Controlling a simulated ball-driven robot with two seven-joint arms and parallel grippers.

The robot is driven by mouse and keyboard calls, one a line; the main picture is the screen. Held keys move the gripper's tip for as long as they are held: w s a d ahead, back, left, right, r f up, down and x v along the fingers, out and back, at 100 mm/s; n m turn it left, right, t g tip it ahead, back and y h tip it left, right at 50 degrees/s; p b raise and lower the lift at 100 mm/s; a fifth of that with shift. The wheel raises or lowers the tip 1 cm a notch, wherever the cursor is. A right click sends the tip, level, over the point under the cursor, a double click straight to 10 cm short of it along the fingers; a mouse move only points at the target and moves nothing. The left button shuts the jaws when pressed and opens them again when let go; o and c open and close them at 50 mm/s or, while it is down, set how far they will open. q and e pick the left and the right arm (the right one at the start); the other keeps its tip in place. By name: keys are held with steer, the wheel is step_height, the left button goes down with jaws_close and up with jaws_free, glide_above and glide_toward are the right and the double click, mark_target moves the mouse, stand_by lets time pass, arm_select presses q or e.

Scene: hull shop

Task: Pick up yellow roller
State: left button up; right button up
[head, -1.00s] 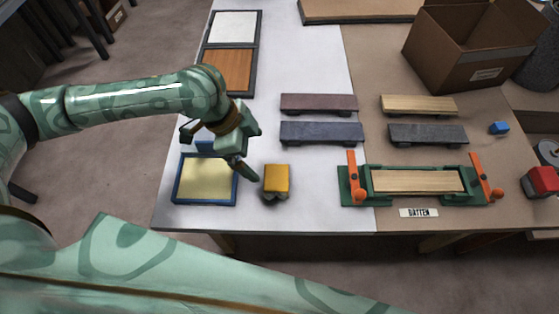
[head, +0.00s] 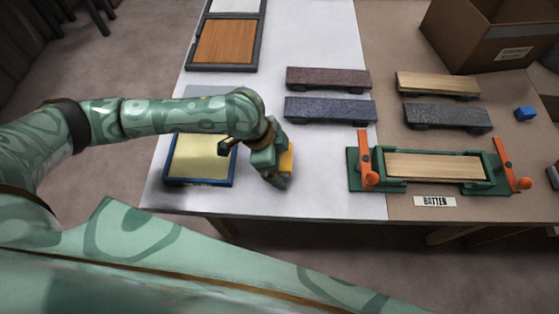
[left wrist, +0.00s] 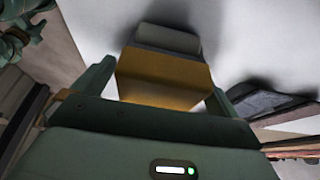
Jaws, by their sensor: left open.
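The yellow roller (head: 288,158) stands on the white part of the table, mostly hidden behind my left gripper (head: 276,178) in the head view. In the left wrist view the yellow roller (left wrist: 165,68) shows its yellow body with a grey cylinder at the far end. My left gripper (left wrist: 158,84) is open, with one finger on each side of the yellow body. I cannot tell whether the fingers touch it. My right gripper is not in view.
A blue-rimmed tray with a pale yellow inside (head: 233,170) lies left of the roller. Dark sanding-type blocks (head: 330,108) lie behind to the right. A green clamp fixture with orange levers (head: 365,182) stands at right. The table's front edge is close.

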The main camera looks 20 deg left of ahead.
mark_target(284, 155)
arm_select(q)
steer(key=shift+d+f, duration=0.15)
steer(key=shift+f, duration=0.2)
steer(key=shift+r, duration=0.15)
steer(key=shift+c, duration=0.4)
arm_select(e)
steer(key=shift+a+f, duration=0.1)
arm_select(q)
steer(key=c, duration=1.4)
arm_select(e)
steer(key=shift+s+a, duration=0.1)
arm_select(q)
steer(key=shift+r, duration=0.15)
